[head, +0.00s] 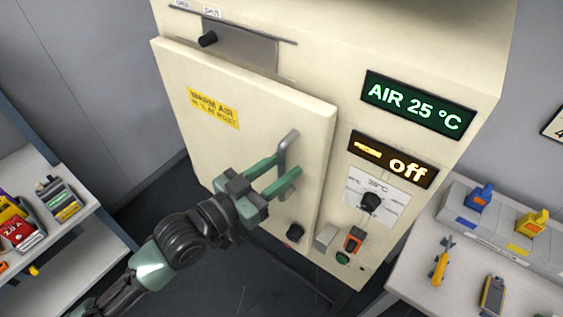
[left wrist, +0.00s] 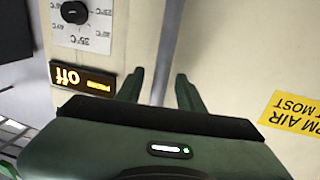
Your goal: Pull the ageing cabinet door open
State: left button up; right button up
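The cream ageing cabinet (head: 470,70) stands in the middle of the head view. The grey bar handle (head: 289,150) is upright near the door's right edge. My left gripper (head: 281,173) is at the handle, its two green fingers apart, one on either side of the handle's lower part. Whether they touch it cannot be told. In the left wrist view the fingers (left wrist: 160,90) are also apart, with the door (left wrist: 240,50) behind. My right gripper is not in view.
The cabinet front has an "AIR 25 °C" display (head: 418,103), an "off" display (head: 394,159) and a dial (head: 370,201). A bench (head: 460,285) with tools stands right. A shelf (head: 80,235) with small items stands left. Dark floor lies between shelf and cabinet.

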pick_arm(q)
jog(key=shift+d, duration=0.1)
grip_shut()
dwell(1.4)
